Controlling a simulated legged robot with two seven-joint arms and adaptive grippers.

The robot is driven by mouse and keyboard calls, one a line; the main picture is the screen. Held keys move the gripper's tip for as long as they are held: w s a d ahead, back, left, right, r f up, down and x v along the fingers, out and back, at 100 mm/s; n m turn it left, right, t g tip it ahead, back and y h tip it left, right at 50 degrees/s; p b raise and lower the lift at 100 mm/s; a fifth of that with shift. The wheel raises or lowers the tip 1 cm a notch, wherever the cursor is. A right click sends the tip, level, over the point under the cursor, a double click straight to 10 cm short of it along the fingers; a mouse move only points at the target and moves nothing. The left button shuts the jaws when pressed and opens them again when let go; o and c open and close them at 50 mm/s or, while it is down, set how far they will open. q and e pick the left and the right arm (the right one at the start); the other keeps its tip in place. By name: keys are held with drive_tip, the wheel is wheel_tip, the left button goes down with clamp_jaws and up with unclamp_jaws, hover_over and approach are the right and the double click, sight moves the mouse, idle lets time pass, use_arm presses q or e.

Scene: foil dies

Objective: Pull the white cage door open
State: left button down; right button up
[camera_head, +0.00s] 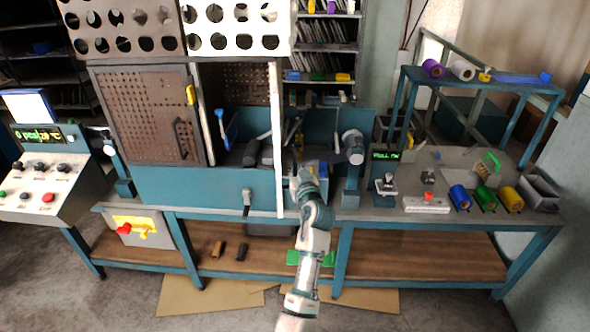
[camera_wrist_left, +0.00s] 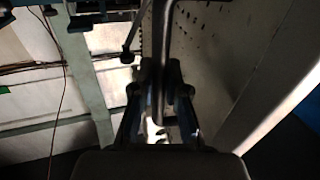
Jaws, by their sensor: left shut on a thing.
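The white cage door (camera_head: 277,140) shows almost edge-on in the head view, as a tall pale strip at the right side of the cage opening, standing out from the cage front. My left gripper (camera_head: 304,180) is just right of the door's lower part. In the left wrist view, my left gripper (camera_wrist_left: 161,88) is shut on the door handle (camera_wrist_left: 163,50), a dark bar between its fingers. The perforated door panel (camera_wrist_left: 208,60) is beside the handle on the right. The fingertips are small and partly hidden in the head view. My right gripper is not in view.
A brown perforated door (camera_head: 148,115) covers the cage's left half. A white panel with round holes (camera_head: 235,27) is above. The blue-framed bench (camera_head: 390,222) carries colored rolls (camera_head: 486,199) at right. A control box (camera_head: 50,178) stands left. The floor in front is open.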

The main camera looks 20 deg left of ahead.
use_arm(q)
drive_tip(key=c, duration=1.2)
unclamp_jaws()
drive_tip(key=shift+s, duration=0.1)
drive_tip(key=v, duration=1.2)
